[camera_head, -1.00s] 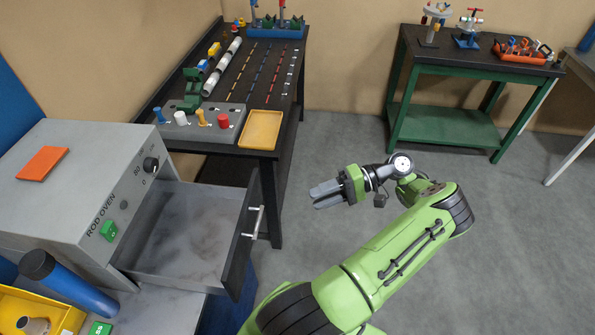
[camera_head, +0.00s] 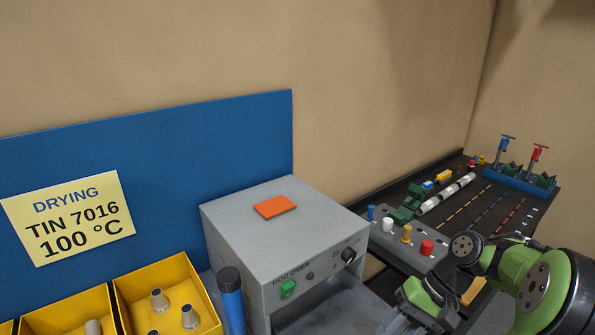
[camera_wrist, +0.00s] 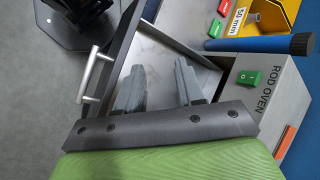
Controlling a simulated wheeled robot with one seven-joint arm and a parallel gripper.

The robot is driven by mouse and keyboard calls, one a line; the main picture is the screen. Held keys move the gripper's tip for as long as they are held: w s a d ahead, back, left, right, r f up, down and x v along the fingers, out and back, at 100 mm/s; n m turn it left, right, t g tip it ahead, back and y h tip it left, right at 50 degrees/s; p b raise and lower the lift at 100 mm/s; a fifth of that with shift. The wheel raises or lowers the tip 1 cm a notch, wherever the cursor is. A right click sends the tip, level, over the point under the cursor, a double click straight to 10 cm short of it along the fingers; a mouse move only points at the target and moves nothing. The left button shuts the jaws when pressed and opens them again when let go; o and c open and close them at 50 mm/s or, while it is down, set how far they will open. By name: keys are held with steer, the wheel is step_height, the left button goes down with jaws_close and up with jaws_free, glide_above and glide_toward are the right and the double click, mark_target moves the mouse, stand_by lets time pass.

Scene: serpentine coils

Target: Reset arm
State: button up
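My gripper (camera_wrist: 159,75) shows in the wrist view with its two grey fingers apart and nothing between them. The open drawer (camera_wrist: 150,35) of the rod oven lies beyond the fingers, with its silver handle (camera_wrist: 92,72) to their left. In the head view my green arm (camera_head: 515,275) is folded in at the lower right. My gripper (camera_head: 392,326) is partly cut off by the bottom edge there, in front of the grey rod oven (camera_head: 285,240) and to its right.
An orange plate (camera_head: 275,207) lies on the oven. A blue cylinder with a dark cap (camera_head: 231,300) stands left of it, beside yellow bins (camera_head: 190,275). A dark bench (camera_head: 440,235) with coloured pegs, rods and clamps is behind my arm. A drying sign (camera_head: 70,218) hangs on the blue panel.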

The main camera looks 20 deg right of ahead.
steer(key=s+a+r+n+t+h+b, duration=0.1)
steer(key=s+a+r+n+t+h, duration=0.1)
steer(key=s+a, duration=0.3)
steer(key=s+a+r+n+t+h, duration=0.3)
steer(key=s+a+r+h, duration=0.1)
steer(key=a, duration=0.4)
steer(key=shift+s+a+r+t+h+b, duration=0.25)
steer(key=shift+s+h+b, duration=0.2)
steer(key=shift+s, duration=0.4)
